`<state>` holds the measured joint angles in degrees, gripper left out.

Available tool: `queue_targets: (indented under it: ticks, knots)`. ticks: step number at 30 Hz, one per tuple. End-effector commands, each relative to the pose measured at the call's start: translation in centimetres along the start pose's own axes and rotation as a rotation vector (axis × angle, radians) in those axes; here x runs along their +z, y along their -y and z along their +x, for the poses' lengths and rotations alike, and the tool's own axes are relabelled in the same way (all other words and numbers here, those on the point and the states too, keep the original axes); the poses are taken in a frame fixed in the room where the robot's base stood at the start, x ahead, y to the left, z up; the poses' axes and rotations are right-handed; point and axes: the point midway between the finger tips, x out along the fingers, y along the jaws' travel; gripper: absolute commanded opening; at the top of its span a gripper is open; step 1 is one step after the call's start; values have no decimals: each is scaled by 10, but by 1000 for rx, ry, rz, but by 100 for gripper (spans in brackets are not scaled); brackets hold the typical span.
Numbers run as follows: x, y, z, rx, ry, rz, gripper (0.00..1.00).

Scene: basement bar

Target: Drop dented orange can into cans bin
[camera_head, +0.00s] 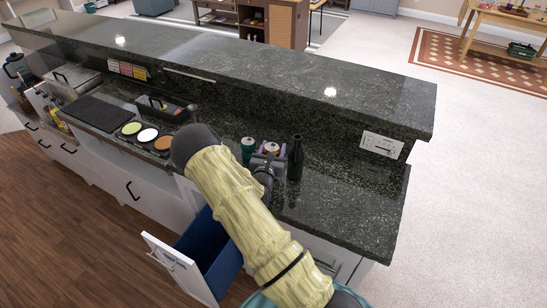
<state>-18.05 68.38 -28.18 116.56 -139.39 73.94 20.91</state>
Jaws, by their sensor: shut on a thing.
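My gripper (268,166) is low over the dark granite counter, partly hidden by my own arm. It is shut on a small can with an orange and pale top (271,148), which shows just beyond the fingers. The can's side is mostly hidden, so I cannot see a dent or whether its base touches the counter. A teal can (248,146) stands just left of the gripper, and a dark bottle (295,158) stands upright just right of it. I cannot tell which container is the cans bin. An open drawer (219,262) with a blue inside is below the counter.
A raised granite ledge (270,72) runs behind the counter (340,205). Three round discs, green, white and orange-brown (163,143), lie left of the arm. A black tray (160,105) and a dark mat (98,112) lie farther left. The counter's right end is clear.

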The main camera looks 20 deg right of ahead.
Motion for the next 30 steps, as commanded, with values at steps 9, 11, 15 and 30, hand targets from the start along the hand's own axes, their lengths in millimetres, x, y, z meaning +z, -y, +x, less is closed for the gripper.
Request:
queue_targets:
  ticks: [9,11,15,30]
  knots:
    - [-35,-2,-1,4,-2,-1,31]
    - [-39,-2,-1,4,-1,0,31]
    - [-41,0,0,0,0,1,31]
    - [-44,1,0,0,-1,1,61]
